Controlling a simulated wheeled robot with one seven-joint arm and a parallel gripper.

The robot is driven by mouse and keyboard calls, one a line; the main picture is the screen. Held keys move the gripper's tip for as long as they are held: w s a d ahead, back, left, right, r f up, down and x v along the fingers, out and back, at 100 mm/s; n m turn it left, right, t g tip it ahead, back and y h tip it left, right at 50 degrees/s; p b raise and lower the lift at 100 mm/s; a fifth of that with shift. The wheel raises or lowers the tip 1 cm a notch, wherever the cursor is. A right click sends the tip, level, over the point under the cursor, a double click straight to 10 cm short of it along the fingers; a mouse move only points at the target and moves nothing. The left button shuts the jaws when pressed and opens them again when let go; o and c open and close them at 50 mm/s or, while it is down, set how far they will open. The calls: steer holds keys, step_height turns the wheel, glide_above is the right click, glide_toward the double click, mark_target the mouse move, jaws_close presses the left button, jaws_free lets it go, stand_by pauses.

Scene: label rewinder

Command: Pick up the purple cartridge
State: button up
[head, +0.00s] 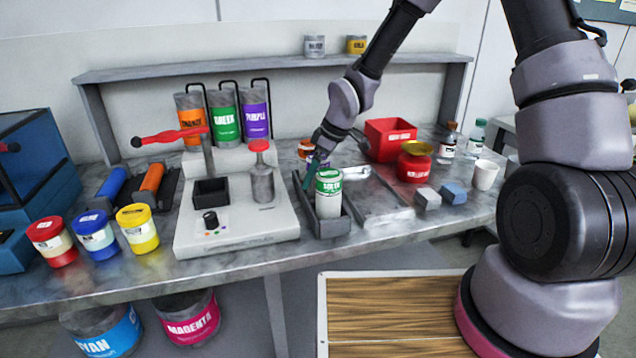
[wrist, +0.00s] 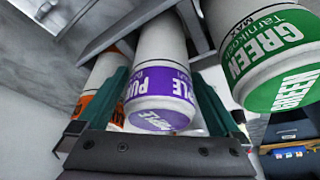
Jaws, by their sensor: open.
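The purple cartridge (wrist: 160,84) is a white cylinder with a purple label band and purple end. In the wrist view it lies between the two teal fingers of my open gripper (wrist: 160,100); I cannot tell whether either finger touches it. In the head view my gripper (head: 316,168) is at the narrow dark tray (head: 331,226), just behind the green cartridge (head: 329,194); the purple cartridge is mostly hidden there. In the wrist view the green cartridge (wrist: 268,52) is close on the right, and an orange-labelled cartridge (wrist: 106,72) is partly hidden behind the left finger.
Orange, green and purple (head: 255,112) canisters stand in a rack at the back. A grey machine (head: 240,228) is left of the tray. A red bin (head: 390,140), a red jar (head: 414,165) and small blocks (head: 428,198) are to the right.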

steer(key=shift+a+f, duration=0.1)
steer(key=shift+f, duration=0.25)
steer(key=shift+r, duration=0.1)
steer(key=c, duration=1.4)
